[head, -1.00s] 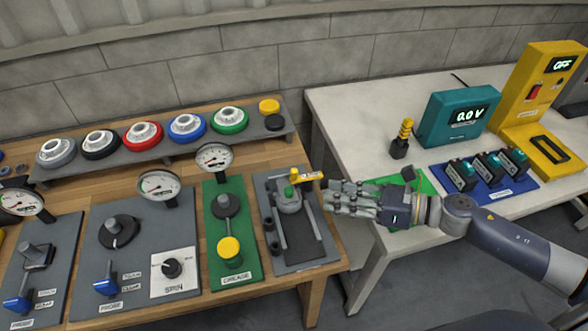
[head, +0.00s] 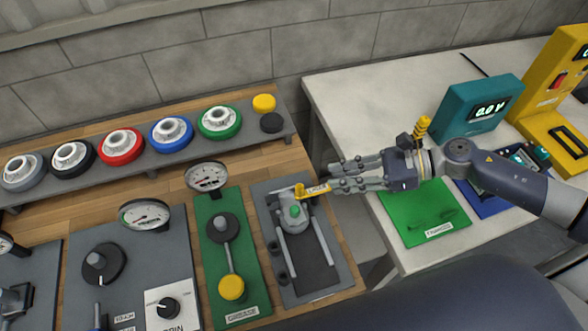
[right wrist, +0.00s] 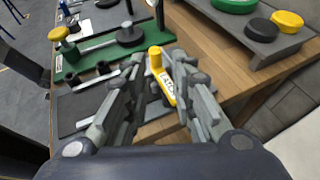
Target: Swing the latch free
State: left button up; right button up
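The latch is a small yellow lever with a label (head: 313,191) and a yellow knob at its left end. It sits at the top of a grey fixture plate (head: 333,283) that carries a grey clamp with a green button (head: 295,211). My right gripper (head: 333,178) is just right of the latch, pointing left, with its fingers apart. In the right wrist view the yellow latch (right wrist: 168,90) shows between the open fingers (right wrist: 163,100); I cannot tell whether they touch it. My left gripper is in no view.
A green plate with a yellow knob (head: 231,288) lies left of the fixture. Coloured wheels stand on a grey shelf (head: 210,139) behind. On the white table (head: 345,95) are a green mat (head: 420,212), a teal meter (head: 480,105) and a yellow unit (head: 550,130). A gap separates the tables.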

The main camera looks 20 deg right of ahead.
aim_at(300, 185)
jog(key=x, duration=0.1)
jog(key=p+x, duration=0.1)
jog(key=x, duration=0.1)
jog(key=p+x, duration=0.1)
jog(key=x, duration=0.1)
jog(key=shift+s+a+r, duration=0.3)
jog(key=shift+s+a, duration=0.05)
jog(key=shift+a, duration=0.15)
jog(key=p+x, duration=0.1)
jog(key=x, duration=0.2)
jog(key=shift+w+d, duration=0.15)
jog(key=shift+w, duration=0.05)
jog(key=shift+w+a+f, duration=0.15)
jog(key=shift+a+f, duration=0.25)
jog(key=shift+a, duration=0.25)
jog(key=shift+a+f+p, duration=0.15)
jog(key=shift+f+p, duration=0.05)
jog(key=shift+p, duration=0.1)
jog(key=shift+w, duration=0.1)
grip_shut()
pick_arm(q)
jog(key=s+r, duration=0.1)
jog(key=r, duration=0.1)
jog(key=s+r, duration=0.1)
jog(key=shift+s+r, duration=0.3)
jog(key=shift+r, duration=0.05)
